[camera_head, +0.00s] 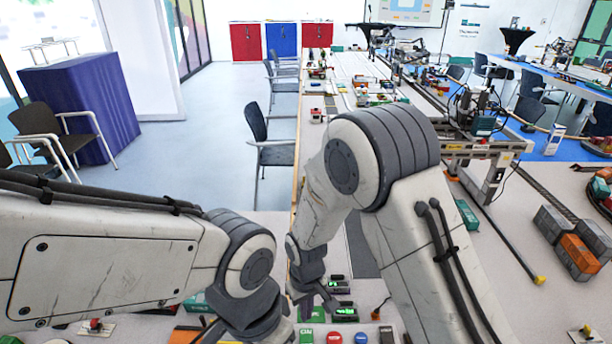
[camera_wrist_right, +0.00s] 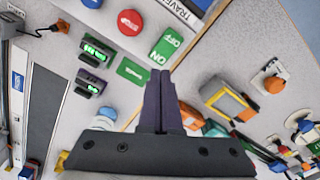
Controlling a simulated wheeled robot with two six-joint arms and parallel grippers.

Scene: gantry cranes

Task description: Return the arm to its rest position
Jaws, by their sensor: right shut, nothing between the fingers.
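My right arm comes in from the right, bends at a high elbow and hangs down over the bench. Its gripper (camera_head: 318,308) is low in the head view, above the control panel. In the right wrist view the dark fingers of this gripper (camera_wrist_right: 161,78) are shut together with nothing between them. They appear over the panel near a green ON/OFF plate (camera_wrist_right: 166,48) and a red button (camera_wrist_right: 130,22). My left arm crosses the lower left; its dark wrist is at the bottom edge, and its finger state is unclear.
Small modules with green displays (camera_wrist_right: 94,48) are beside the right gripper. A gantry crane (camera_head: 490,145) stands on the bench at the right, with grey and orange blocks (camera_head: 578,255) nearby. Chairs (camera_head: 265,140) line the bench's left edge. Open floor (camera_head: 200,115) lies beyond.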

